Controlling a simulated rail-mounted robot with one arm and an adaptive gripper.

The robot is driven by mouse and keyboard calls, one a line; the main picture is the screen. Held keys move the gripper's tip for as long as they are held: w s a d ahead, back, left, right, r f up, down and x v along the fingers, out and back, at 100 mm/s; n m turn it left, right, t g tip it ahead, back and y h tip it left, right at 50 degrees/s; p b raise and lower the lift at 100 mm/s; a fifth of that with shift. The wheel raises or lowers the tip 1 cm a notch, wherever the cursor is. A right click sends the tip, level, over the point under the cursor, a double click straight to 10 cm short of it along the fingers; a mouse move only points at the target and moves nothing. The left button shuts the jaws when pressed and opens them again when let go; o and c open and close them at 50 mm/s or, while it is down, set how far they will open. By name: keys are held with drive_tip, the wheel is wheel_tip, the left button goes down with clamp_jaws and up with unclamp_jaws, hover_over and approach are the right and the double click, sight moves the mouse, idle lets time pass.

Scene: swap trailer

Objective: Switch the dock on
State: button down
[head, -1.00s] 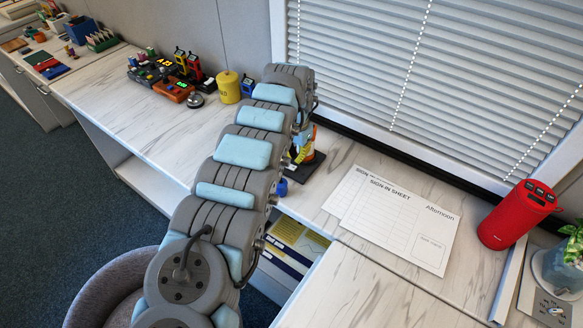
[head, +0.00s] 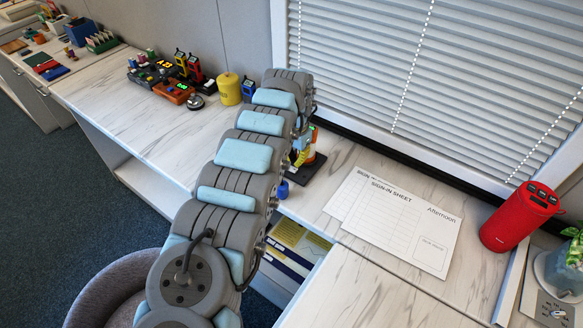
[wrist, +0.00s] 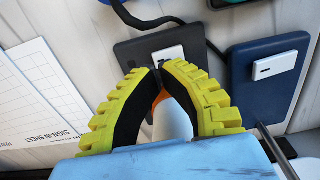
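In the wrist view, a dark grey dock (wrist: 128,55) lies on the pale counter with a white rocker switch (wrist: 172,57) on it. My gripper (wrist: 159,71) has yellow ribbed fingers with black inner faces. Its tips are together, right at the near edge of that switch; I cannot tell whether they touch it. A white and orange rounded object (wrist: 172,122) shows between the fingers; I cannot tell whether it is gripped or lies beyond them. A dark blue dock (wrist: 262,90) with its own white switch (wrist: 275,66) is to the right. In the head view my arm hides most of this area.
Sign-in sheets (head: 397,222) lie right of my arm, with a red speaker (head: 521,215) farther right. A yellow canister (head: 230,88), a bell (head: 196,102) and several electronic devices (head: 174,91) stand at the back left. Blinds rise behind the counter. A cable runs by the grey dock.

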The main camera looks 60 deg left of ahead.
drive_tip(key=shift+f, duration=0.8)
idle(1.2)
drive_tip(key=shift+r, duration=0.15)
drive_tip(key=shift+r+p, duration=0.9)
drive_tip(key=shift+r, duration=0.9)
wheel_tip(320, 180, up, 3)
drive_tip(key=shift+r+p, duration=0.1)
drive_tip(key=shift+p, duration=0.25)
